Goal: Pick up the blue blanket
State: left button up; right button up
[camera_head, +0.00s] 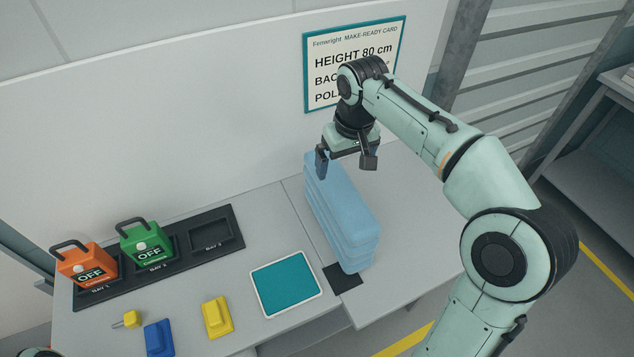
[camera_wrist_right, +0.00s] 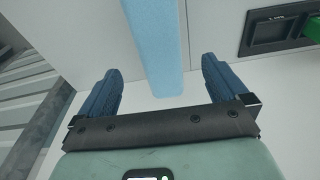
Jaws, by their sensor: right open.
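The blue blanket (camera_head: 345,222) is a light blue folded stack with rounded layers, standing long and narrow on the grey table in the head view. My right gripper (camera_head: 345,166) is open and empty above the blanket's far end, fingers pointing down. In the right wrist view the blanket (camera_wrist_right: 155,42) runs between the two open fingers (camera_wrist_right: 161,70), apart from both. My left gripper does not show.
A black rack (camera_head: 190,262) holds an orange and a green box marked OFF on the left, with Bay 3 empty. A teal pad (camera_head: 287,284), yellow block (camera_head: 217,317) and blue block (camera_head: 159,338) lie nearer. A sign (camera_head: 320,60) hangs on the white wall behind.

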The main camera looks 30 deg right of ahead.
aim_at(340, 185)
jog(key=shift+s+d+f, duration=0.1)
jog(key=shift+f, duration=0.25)
notch_tip(340, 185, down, 6)
jog(key=shift+d+r+b, duration=0.1)
jog(key=shift+b, duration=0.45)
jog(key=f, duration=0.2)
jog(key=w+f, duration=0.1)
jog(key=f, duration=0.1)
jog(key=w+f, duration=0.1)
jog(key=f, duration=0.1)
jog(key=shift+w+d+f, duration=0.1)
jog(key=shift+w+d, duration=0.1)
jog(key=shift+d, duration=0.05)
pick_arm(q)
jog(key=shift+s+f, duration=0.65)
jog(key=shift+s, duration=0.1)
pick_arm(e)
jog(key=shift+s, duration=0.1)
jog(key=c, duration=1.5)
jog(key=shift+c, duration=1)
